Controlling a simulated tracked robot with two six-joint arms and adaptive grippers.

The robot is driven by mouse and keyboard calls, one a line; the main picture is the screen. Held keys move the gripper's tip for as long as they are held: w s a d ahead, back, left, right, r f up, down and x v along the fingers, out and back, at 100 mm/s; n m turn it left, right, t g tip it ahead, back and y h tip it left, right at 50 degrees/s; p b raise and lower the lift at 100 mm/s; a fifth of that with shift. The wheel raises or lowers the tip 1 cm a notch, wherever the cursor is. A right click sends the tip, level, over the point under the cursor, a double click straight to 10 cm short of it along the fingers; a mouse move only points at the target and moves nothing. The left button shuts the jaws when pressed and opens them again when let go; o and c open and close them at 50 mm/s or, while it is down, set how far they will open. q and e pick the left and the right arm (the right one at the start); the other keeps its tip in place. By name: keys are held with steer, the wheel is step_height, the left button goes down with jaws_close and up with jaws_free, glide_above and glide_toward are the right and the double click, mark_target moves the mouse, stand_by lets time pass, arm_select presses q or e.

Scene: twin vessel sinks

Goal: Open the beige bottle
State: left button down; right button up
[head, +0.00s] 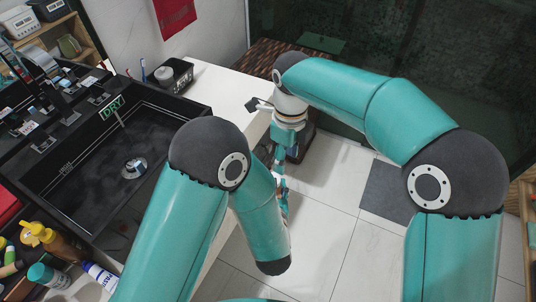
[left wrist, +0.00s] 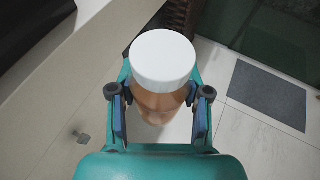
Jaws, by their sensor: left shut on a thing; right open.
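The beige bottle (left wrist: 158,105) stands between the fingers of my left gripper (left wrist: 159,112) in the left wrist view, with a translucent tan body. Its wide white cap (left wrist: 163,58) sits on top, nearest the camera. My left gripper is shut on the bottle's body, below the cap. In the head view the bottle cannot be made out; my own arms cover that area. My right gripper (head: 280,160) hangs at the end of its arm past the counter's front edge, pointing down, open. It does not show in the left wrist view.
A black sink (head: 75,185) is set in the white counter (head: 220,95) at left. A yellow-topped pump bottle (head: 50,240) and tubes stand at lower left. A black caddy (head: 172,75) is at the back. Tiled floor with a grey mat (head: 388,192) lies right.

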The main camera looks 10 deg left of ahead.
steer(key=shift+n+t, duration=0.3)
steer(key=shift+n, duration=0.2)
steer(key=a, duration=0.1)
steer(key=s+a+r, duration=0.1)
steer(key=a+r, duration=0.1)
steer(key=shift+s+a, duration=0.15)
steer(key=shift+s, duration=0.2)
steer(key=shift+s+a, duration=0.15)
steer(key=shift+a, duration=0.15)
steer(key=shift+s+a+f, duration=0.1)
steer(key=shift+f, duration=3.95)
steer(key=shift+s, duration=0.15)
jaws_close()
steer(key=n, duration=0.5)
steer(key=shift+s, duration=0.3)
steer(key=shift+n, duration=1)
